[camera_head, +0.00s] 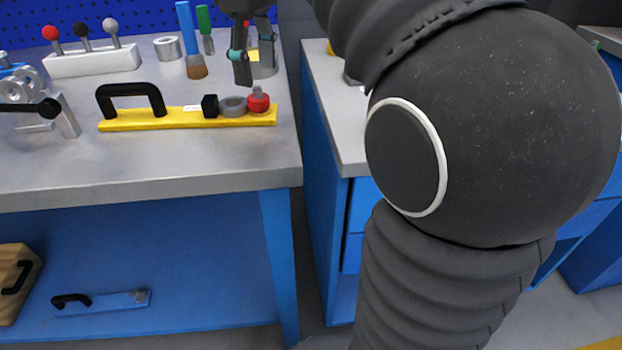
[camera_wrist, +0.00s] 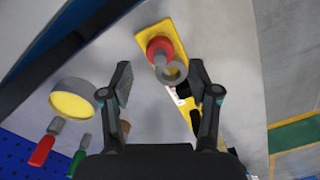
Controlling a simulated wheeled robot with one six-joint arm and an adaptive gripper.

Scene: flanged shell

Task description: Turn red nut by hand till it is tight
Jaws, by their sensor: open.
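The red nut (camera_head: 258,102) sits around a grey stud at the right end of a yellow plate (camera_head: 160,119) on the workbench. A grey ring (camera_head: 232,106) and a black block (camera_head: 210,106) stand left of it on the plate, with a black handle (camera_head: 130,98) at the plate's left end. My gripper (camera_head: 241,70) is open and empty, above and behind the nut. In the wrist view, the red nut (camera_wrist: 157,48) and ring (camera_wrist: 175,72) show in the gap between my open fingers (camera_wrist: 161,72), apart from them. How far the nut's thread is engaged cannot be told.
A round can with yellow inside (camera_wrist: 75,103) stands close to one finger. A brush (camera_head: 190,45), a green-handled tool (camera_head: 205,28) and a metal ring (camera_head: 167,48) are at the back. The bench's right edge (camera_head: 298,140) is close to the nut. The bench front is clear.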

